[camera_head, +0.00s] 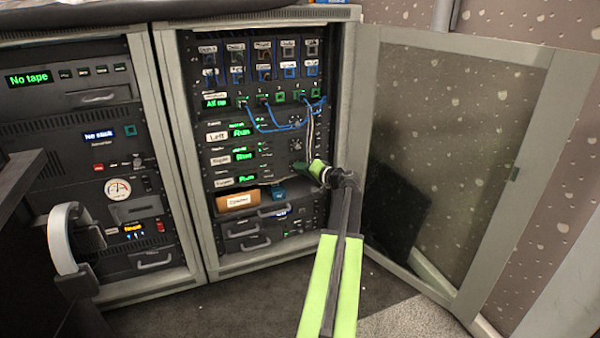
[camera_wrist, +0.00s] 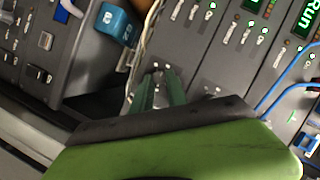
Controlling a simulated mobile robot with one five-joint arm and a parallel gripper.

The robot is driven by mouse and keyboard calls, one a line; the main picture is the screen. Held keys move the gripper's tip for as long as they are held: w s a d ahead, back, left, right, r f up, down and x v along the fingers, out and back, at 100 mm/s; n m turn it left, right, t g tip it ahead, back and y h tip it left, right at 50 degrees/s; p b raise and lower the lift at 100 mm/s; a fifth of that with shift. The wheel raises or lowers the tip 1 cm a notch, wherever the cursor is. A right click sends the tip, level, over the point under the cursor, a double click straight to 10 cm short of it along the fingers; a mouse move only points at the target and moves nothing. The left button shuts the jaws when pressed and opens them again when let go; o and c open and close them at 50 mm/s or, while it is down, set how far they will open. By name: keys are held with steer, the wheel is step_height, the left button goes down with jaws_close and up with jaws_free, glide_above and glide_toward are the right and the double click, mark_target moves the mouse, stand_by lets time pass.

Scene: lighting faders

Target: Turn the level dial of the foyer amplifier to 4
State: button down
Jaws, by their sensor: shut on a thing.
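The foyer amplifier (camera_head: 235,182) is the lowest of the stacked amplifiers in the open middle rack, with a white label and a green "Run" display. My gripper (camera_head: 312,169) is at the right end of this unit in the head view, reaching in from the lower right. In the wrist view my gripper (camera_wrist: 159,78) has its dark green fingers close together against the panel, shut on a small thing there. This looks like the level dial, but the fingers hide it, and its setting cannot be read. A few pale marks show around the fingertips.
The rack's glass door (camera_head: 450,150) stands open to the right of my arm. Blue patch cables (camera_head: 275,128) loop above the amplifiers, and pale cables hang near my gripper. An orange-brown labelled box (camera_head: 238,201) and a blue block (camera_head: 278,194) sit just below.

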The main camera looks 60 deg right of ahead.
steer(key=shift+w+a, duration=0.15)
steer(key=c, duration=1.3)
jaws_free()
steer(key=p+v, duration=0.4)
steer(key=v, duration=1.3)
steer(key=shift+s, duration=0.35)
